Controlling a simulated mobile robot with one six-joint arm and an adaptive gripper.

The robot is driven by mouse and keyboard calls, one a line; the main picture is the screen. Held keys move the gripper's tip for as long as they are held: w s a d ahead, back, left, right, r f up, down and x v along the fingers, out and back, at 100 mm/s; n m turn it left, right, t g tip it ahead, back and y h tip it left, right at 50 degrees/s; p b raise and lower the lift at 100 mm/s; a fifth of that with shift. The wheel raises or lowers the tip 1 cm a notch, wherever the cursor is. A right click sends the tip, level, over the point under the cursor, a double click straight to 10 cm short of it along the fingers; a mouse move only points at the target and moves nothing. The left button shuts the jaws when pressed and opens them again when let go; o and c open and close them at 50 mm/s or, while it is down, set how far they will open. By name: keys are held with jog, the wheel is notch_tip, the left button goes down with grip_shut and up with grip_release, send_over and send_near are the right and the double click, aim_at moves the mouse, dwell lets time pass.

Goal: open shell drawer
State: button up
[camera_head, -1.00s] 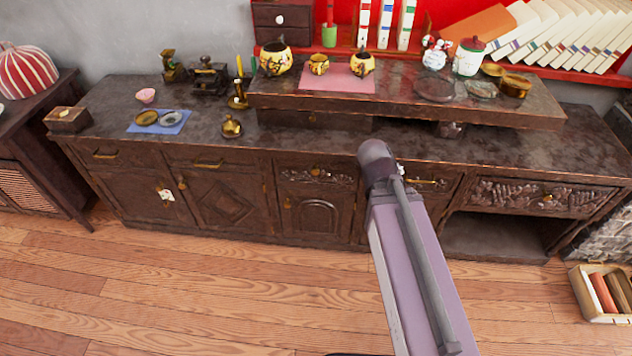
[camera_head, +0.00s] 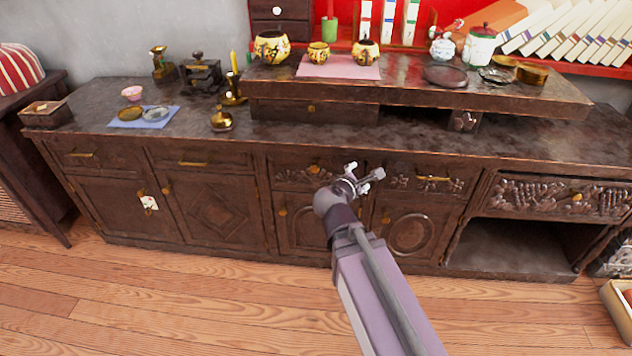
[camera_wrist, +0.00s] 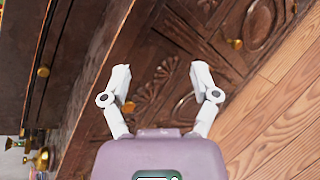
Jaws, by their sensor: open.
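In the wrist view a fan-carved drawer front (camera_wrist: 150,92) shows beyond the jaws, with a brass knob (camera_wrist: 128,107) near the left finger. My gripper (camera_head: 366,172) is in front of the cabinet, just right of that knob in the head view. Its jaws (camera_wrist: 161,70) are spread and empty. I cannot tell how far the fingertips are from the drawer front.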

aim_at(315, 169)
jog(key=a+f+n+t+y+b, duration=0.5)
jog(key=a+f+n+b, duration=0.3)
jog(key=a+n+b, duration=0.5)
jog(key=shift+s+a+f, duration=0.15)
jog(key=shift+s+f, duration=0.05)
jog(key=shift+f, duration=0.05)
jog(key=shift+w+d, duration=0.15)
jog(key=shift+w, duration=3.3)
jog(key=shift+w+d, duration=0.1)
jog(key=shift+w, duration=3.3)
grip_shut()
jog(key=shift+d, duration=0.25)
jog(key=shift+s+a, duration=0.1)
jog(key=shift+a, duration=0.05)
